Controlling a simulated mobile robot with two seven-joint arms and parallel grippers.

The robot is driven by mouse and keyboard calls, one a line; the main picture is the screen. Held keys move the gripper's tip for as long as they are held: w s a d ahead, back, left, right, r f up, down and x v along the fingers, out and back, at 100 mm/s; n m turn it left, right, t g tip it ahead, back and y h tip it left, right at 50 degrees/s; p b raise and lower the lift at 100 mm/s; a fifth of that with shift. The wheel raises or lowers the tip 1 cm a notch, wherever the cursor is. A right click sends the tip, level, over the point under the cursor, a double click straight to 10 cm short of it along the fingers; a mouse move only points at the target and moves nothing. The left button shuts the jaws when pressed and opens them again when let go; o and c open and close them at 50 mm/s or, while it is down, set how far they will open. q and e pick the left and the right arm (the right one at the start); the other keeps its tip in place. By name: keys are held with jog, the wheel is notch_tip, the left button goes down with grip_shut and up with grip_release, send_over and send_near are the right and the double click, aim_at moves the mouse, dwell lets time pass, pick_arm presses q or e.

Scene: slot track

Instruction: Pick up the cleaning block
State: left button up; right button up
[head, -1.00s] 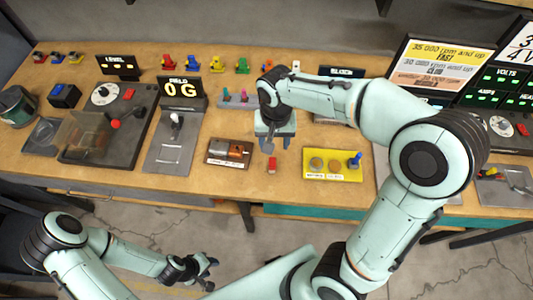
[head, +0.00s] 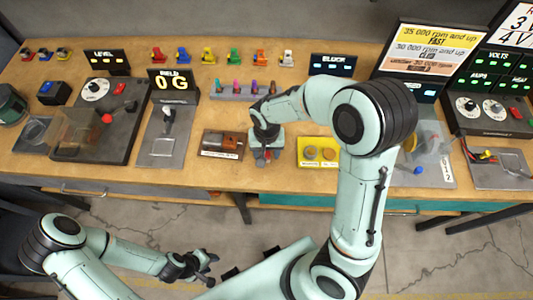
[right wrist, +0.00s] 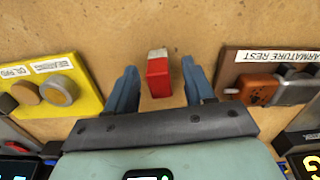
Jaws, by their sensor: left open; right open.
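The cleaning block, small and red with a pale end, lies on the wooden bench between the yellow tray and the armature rest. In the right wrist view the block (right wrist: 158,76) sits between the two blue fingers of my right gripper (right wrist: 160,72), with a gap on each side. In the head view the block (head: 267,156) is partly hidden under my right gripper (head: 262,158), which points down over it and is open. My left gripper (head: 207,268) is open and empty, low in front of the bench, away from the block.
The armature rest (right wrist: 270,75) with an orange and grey part stands on one side of the block. The yellow tray (right wrist: 55,95) with round pads stands on the other. A rack of coloured pieces (head: 240,96) is behind. Bare wood lies around the block.

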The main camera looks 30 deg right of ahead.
grip_shut()
jog(key=shift+r, duration=0.1)
